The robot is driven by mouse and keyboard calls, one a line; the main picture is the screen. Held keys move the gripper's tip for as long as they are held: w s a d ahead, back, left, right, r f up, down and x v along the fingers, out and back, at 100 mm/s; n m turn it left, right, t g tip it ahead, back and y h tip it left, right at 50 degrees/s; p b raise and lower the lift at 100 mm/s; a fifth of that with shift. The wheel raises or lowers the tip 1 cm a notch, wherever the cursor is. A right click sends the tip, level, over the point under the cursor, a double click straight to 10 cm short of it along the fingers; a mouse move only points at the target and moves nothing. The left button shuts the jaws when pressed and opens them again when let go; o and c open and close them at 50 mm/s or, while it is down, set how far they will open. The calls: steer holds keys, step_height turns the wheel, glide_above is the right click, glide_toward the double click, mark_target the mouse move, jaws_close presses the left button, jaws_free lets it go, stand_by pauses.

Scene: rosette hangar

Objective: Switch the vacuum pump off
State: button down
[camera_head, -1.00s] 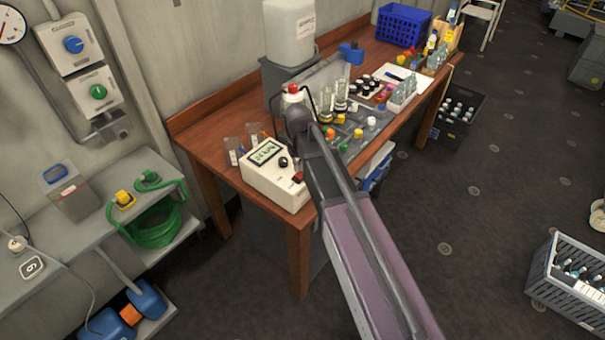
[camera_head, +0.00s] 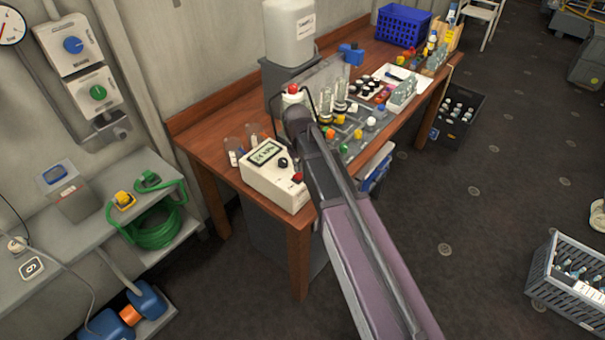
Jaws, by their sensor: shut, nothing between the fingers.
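A cream box with a display, which looks like the vacuum pump's unit (camera_head: 276,190), stands at the near end of the wooden bench. Its tilted screen (camera_head: 265,153) is lit with dark characters too small to read surely. A black knob (camera_head: 283,162) is on its top, and a red switch (camera_head: 297,178) sits at its right edge. I cannot tell the switch's position. My arm reaches in from the lower right, its end just beyond and right of the box. My gripper's fingers are hidden behind the arm.
A white bottle with a red cap (camera_head: 294,97) and glassware stand close behind the arm's end. A large white canister (camera_head: 291,35) is on a grey stand behind. A low shelf (camera_head: 88,232) is at left.

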mark_target(300, 177)
steer(key=shift+f+b, duration=1.45)
stand_by(1.5)
steer(key=shift+r, duration=0.1)
steer(key=shift+r+p, duration=3.45)
steer(key=shift+p, duration=0.1)
steer(key=shift+d, duration=0.1)
steer(key=shift+s+d+f, duration=0.1)
steer(key=shift+s+d, duration=0.1)
steer(key=shift+d, duration=0.05)
steer(key=s+d+f+m+b, duration=0.1)
steer(key=s+d+m, duration=0.1)
steer(key=s+d, duration=0.4)
steer(key=s+d+f+m+b, duration=0.1)
steer(key=s+d, duration=0.5)
steer(key=d, duration=0.7)
steer(key=shift+s+f+m+b, duration=0.4)
steer(key=shift+m+b, duration=0.1)
steer(key=shift+m, duration=0.2)
steer(key=shift+d, duration=0.1)
